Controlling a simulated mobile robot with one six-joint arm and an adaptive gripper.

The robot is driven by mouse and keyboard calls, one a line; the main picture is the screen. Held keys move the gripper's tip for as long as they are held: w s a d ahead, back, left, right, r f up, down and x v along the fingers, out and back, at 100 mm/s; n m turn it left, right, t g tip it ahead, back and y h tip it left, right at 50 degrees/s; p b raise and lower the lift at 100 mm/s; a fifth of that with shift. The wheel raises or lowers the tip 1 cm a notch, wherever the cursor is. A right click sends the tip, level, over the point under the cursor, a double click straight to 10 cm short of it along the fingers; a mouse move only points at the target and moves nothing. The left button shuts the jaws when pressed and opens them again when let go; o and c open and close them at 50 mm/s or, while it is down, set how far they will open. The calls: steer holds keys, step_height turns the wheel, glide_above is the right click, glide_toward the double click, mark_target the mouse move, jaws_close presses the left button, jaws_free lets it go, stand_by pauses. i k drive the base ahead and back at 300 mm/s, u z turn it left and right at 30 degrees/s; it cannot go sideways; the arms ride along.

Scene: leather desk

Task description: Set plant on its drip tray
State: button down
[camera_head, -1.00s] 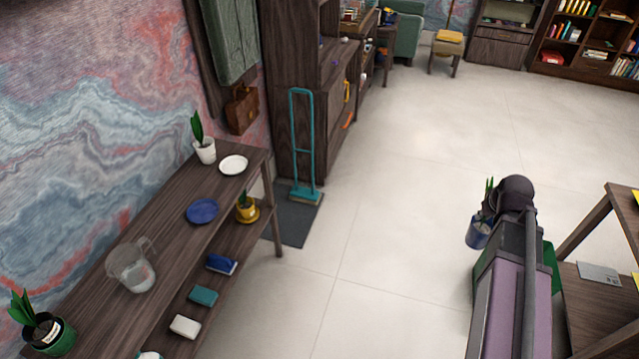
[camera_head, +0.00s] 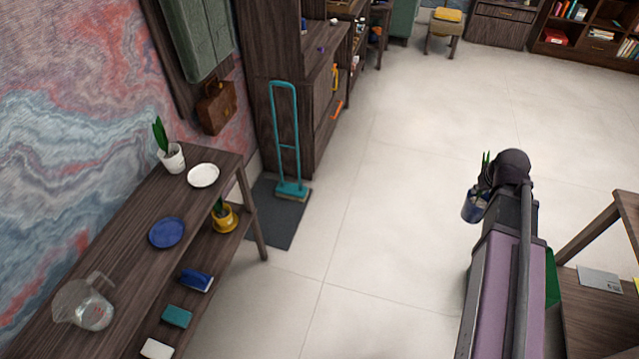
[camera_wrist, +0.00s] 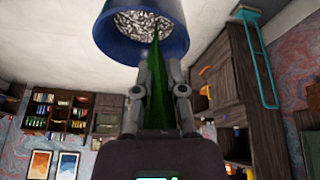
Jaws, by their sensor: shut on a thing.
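My gripper (camera_wrist: 157,85) is shut on the green leaves of the plant (camera_wrist: 156,65). The plant's blue pot (camera_wrist: 120,30) has pale gravel inside and hangs from the leaves. In the head view the blue pot (camera_head: 474,206) hangs beside the end of my arm, over open floor at the right. A round blue drip tray (camera_head: 167,232) lies empty on the wooden shelf's top, far left of my gripper. A white drip tray (camera_head: 203,175) lies empty behind it.
A plant in a white pot (camera_head: 172,158) and a glass pitcher (camera_head: 85,304) stand on the shelf's top board (camera_head: 128,240). A yellow-potted plant (camera_head: 224,217) is on the lower board. Floor between shelf and arm is clear. A wooden table (camera_head: 590,240) stands at right.

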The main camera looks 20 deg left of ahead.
mark_target(168, 234)
steer(key=u, duration=0.1)
steer(key=i, duration=0.35)
steer(key=u, duration=2.05)
steer(key=k, duration=0.45)
steer(key=u, duration=0.35)
